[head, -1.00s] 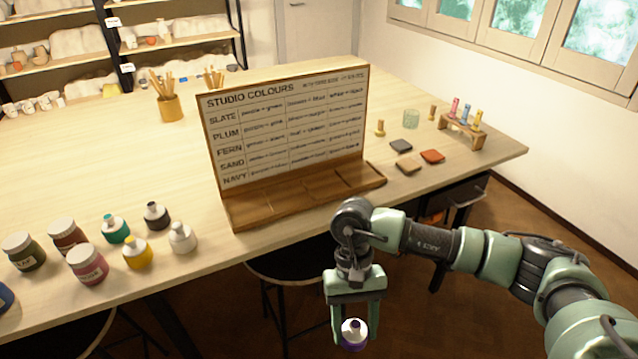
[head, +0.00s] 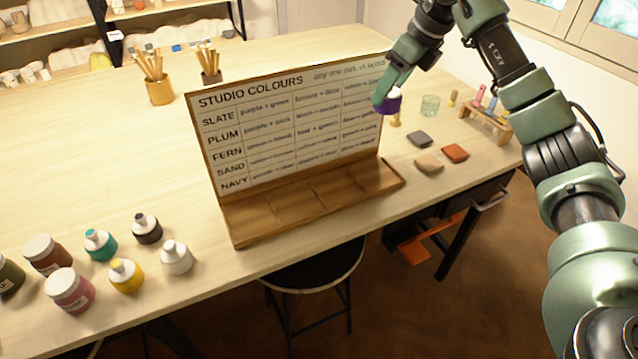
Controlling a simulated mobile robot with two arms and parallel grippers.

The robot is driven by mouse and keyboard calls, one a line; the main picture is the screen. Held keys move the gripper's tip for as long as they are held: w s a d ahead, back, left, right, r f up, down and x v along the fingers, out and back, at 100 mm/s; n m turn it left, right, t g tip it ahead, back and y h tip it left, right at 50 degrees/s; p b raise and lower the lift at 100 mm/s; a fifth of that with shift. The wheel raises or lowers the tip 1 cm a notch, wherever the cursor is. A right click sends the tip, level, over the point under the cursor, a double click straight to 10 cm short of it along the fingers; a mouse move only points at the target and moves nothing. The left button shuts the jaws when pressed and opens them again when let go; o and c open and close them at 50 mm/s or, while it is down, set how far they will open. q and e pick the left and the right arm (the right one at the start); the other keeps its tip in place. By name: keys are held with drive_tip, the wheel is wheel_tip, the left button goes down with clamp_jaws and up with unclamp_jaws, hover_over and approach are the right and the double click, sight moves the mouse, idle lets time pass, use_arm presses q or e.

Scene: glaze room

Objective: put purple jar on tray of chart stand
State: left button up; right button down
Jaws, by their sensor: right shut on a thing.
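The purple jar (head: 388,102) has a white top and is held up in the air beside the upper right of the chart board. My right gripper (head: 385,96) is shut on it; the finger covers part of the jar. The chart stand (head: 292,130) is a wooden board headed "STUDIO COLOURS". Its wooden tray (head: 318,200) runs along the front, has several shallow compartments, and is empty. My left gripper is not in view.
Bottles of teal (head: 100,245), black (head: 147,228), yellow (head: 126,276) and white (head: 176,258) stand at left, near larger jars (head: 70,290). Sample tiles (head: 429,163), a glass (head: 430,105) and a vial rack (head: 487,122) are at right. A stool (head: 318,268) stands below the table's front edge.

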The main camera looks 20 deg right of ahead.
drive_tip(key=shift+w+f, duration=0.1)
drive_tip(key=shift+f, duration=0.2)
wheel_tip(320, 180, down, 14)
drive_tip(key=p, duration=0.2)
drive_tip(key=shift+d+f+p, duration=0.1)
drive_tip(key=shift+f+p, duration=0.15)
drive_tip(key=shift+p, duration=0.05)
wheel_tip(320, 180, down, 3)
drive_tip(key=shift+f+p, duration=0.2)
drive_tip(key=shift+p, duration=0.25)
drive_tip(key=shift+f, duration=0.4)
drive_tip(key=c, duration=0.6)
unclamp_jaws()
drive_tip(key=shift+f, duration=0.1)
